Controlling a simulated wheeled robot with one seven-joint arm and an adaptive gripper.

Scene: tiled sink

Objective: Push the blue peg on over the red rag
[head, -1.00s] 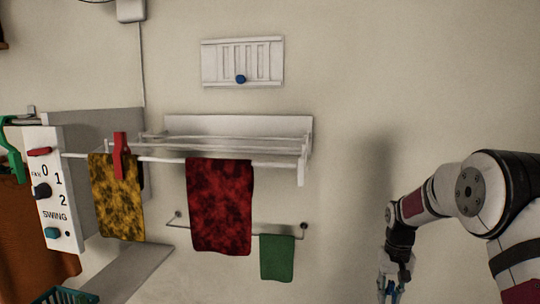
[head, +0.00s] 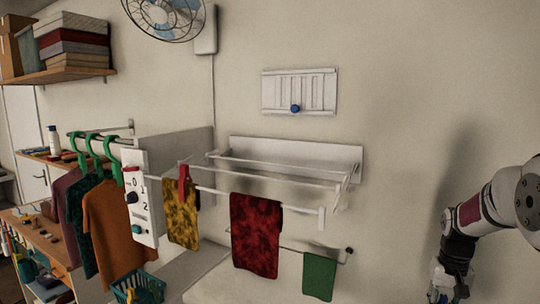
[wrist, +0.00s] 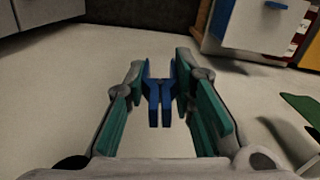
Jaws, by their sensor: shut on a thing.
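The red rag (head: 255,235), dark red and mottled, hangs over the front rail of the white wall rack, with no peg visible on it. The blue peg (wrist: 160,95) is between my gripper's fingers (wrist: 160,88) in the wrist view, its two prongs pointing toward the camera. My gripper is shut on it. In the head view my gripper (head: 441,292) is at the lower right, right of and below the red rag and well apart from it. The peg is hard to make out there.
A yellow rag (head: 182,218) with a red peg (head: 184,186) hangs left of the red rag. A green cloth (head: 319,276) hangs on a lower bar. A switch panel (head: 139,205), hanging clothes (head: 112,232) and a basket (head: 140,287) are at left. Bare wall lies between rack and arm.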

